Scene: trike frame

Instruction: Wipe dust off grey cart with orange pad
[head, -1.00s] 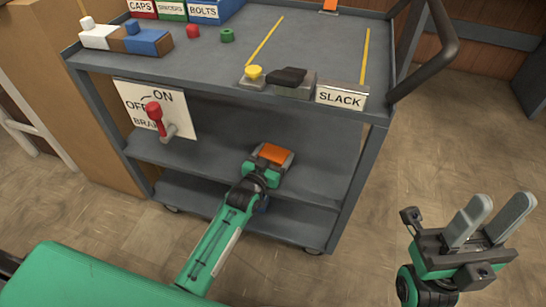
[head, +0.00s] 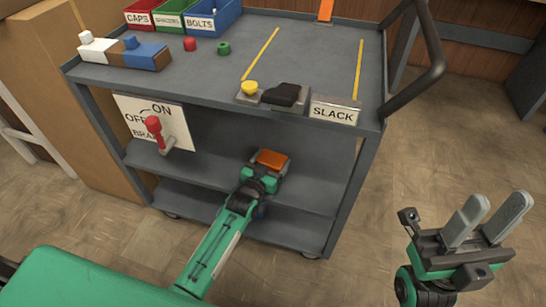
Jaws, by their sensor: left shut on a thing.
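The grey cart (head: 300,62) stands in front of me with a top and two lower shelves. My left gripper (head: 266,168) reaches in at the cart's middle shelf and is shut on the orange pad (head: 272,159). The pad shows as an orange block at the gripper's tip; whether it touches the shelf I cannot tell. No dust can be made out on the cart. My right gripper (head: 486,222) is open and empty, its two grey fingers apart, to the right of the cart above the floor.
On the cart top are labelled bins (head: 211,17), a white-and-blue block (head: 125,50), a red piece (head: 190,44), a green ring (head: 223,48), a yellow button (head: 249,88) and a SLACK sign (head: 334,112). A red lever (head: 154,127) sticks out at the front left. A dark handle (head: 428,60) rises at right.

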